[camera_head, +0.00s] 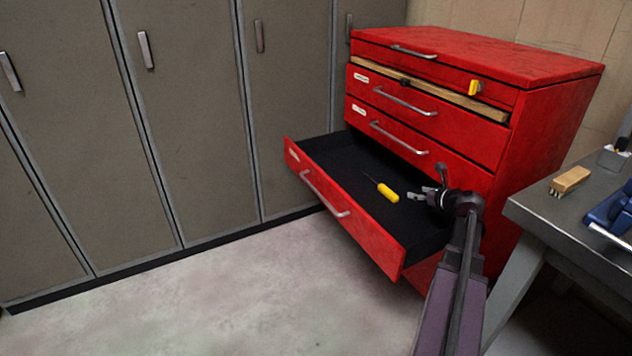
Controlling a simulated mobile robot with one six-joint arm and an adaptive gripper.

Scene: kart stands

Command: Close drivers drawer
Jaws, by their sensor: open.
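The drivers drawer (343,222) is a red drawer with a black inside and a silver bar handle (325,195). It stands pulled far out from the red tool cabinet (540,150). A screwdriver with a yellow handle (388,193) lies on the drawer's floor. My gripper (418,194) is over the right part of the open drawer, just right of the screwdriver. It is open and empty. Whether it touches the drawer floor cannot be told. My arm covers the right end of the drawer.
Closed drawers with silver handles (399,138) sit above the open one. A yellow item (475,87) is on the cabinet's wooden ledge (440,92). Grey lockers (190,110) line the left. A grey workbench (545,205) with a brush (570,180) is at right. The floor (240,300) in front is clear.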

